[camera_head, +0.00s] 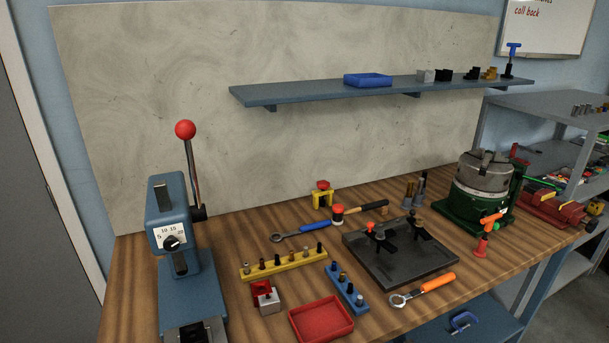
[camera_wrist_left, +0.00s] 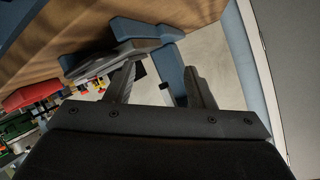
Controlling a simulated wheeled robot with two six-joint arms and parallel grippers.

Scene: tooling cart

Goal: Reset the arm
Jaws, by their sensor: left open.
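My left gripper (camera_wrist_left: 158,78) shows in the left wrist view with its two dark fingers spread apart. It is open, and I see nothing held between the fingers. Beyond the fingers is the blue press, seen at a steep tilt, and a pale surface. Neither of my arms shows in the head view. My right gripper is in neither view.
The wooden bench (camera_head: 240,228) carries a blue press (camera_head: 186,272) with a red-knobbed lever (camera_head: 186,130), a red tray (camera_head: 322,319), a black fixture plate (camera_head: 402,262) and a green-based chuck (camera_head: 483,185). A blue shelf (camera_head: 300,92) runs along the back panel.

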